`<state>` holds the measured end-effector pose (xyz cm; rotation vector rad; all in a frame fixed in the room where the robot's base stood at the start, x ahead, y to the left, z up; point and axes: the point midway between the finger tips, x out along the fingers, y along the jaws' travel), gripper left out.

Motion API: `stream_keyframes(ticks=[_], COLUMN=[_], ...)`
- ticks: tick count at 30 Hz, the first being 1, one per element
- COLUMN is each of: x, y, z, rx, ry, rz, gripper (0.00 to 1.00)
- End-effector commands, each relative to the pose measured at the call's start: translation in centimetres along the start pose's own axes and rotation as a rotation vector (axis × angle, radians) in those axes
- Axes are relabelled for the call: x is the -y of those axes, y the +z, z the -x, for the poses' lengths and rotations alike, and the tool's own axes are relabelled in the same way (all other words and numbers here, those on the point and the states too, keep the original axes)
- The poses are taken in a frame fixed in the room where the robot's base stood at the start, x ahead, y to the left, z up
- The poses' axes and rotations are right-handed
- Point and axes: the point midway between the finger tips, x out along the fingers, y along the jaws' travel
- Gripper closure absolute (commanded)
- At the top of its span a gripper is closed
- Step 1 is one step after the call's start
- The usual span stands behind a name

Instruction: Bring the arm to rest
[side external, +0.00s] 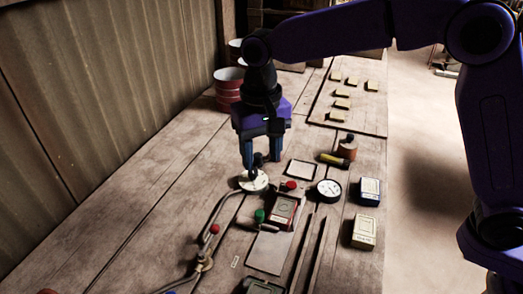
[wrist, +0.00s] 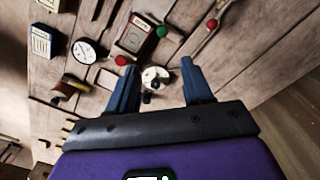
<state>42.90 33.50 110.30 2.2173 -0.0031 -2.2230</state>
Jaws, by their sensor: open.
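My gripper (side external: 262,163) points down above the worktable, with its blue fingers spread apart. It also shows in the wrist view (wrist: 158,68), with nothing gripped between the fingers. A round pale disc (side external: 260,185) with a dark knob stands just below the fingertips. The disc (wrist: 155,76) lies in line with the gap between the fingers in the wrist view. I cannot tell whether a finger touches the knob. My purple arm reaches in from the upper right, bent above the table.
A dark red box (side external: 284,208), green knob (side external: 259,216), red knob (side external: 290,186), dial gauge (side external: 328,190) and bent pipe (side external: 212,228) lie close by. Red tins (side external: 229,90) stand behind. Yellowish tiles (side external: 342,103) lie on a board farther back. The table's left part is mostly clear.

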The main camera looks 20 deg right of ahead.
Motion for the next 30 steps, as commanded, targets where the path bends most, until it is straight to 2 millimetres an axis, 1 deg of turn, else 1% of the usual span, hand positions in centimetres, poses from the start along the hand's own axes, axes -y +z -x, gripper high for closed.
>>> stream_keyframes(ticks=[8, 13, 20, 26, 30], x=[-0.1, -1.0, -4.4, -8.1, -10.9], y=[0.0, 0.8, 3.8, 7.0, 9.5], z=[0.0, 0.2, 0.6, 0.7, 0.5], rx=[0.0, -0.001, -0.006, -0.009, -0.013], ry=[0.0, -0.001, -0.005, -0.007, -0.01], rz=[0.002, 0.053, 0.219, 0.373, 0.481], gripper=[0.5, 0.5, 0.5, 0.5, 0.5])
